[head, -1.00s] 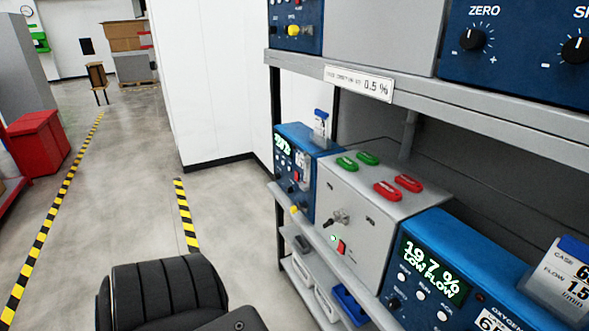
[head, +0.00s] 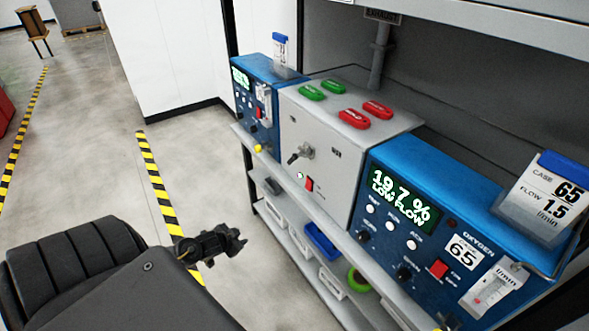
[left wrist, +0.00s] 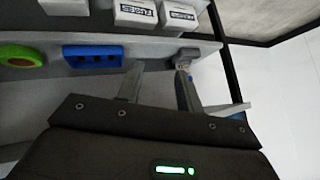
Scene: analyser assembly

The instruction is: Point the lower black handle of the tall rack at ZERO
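A grey box (head: 328,178) stands on the rack's middle shelf between two blue analysers. A black handle (head: 299,155) on its front slants down to the left. Small labels near it are too small to read, so I cannot tell which one it points at. My left gripper (head: 232,243) is low and left of the rack, apart from the handle. In the left wrist view the left gripper's (left wrist: 162,72) grey fingers are spread with nothing held between them, over the lower shelf. The handle is not in that view. My right gripper is not in view.
The right analyser (head: 395,210) reads 19.7 % LOW FLOW. Green and red tags (head: 355,118) lie on the grey box. A blue tray (head: 321,240) and a green roll (head: 358,281) sit on the lower shelf (head: 275,228).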

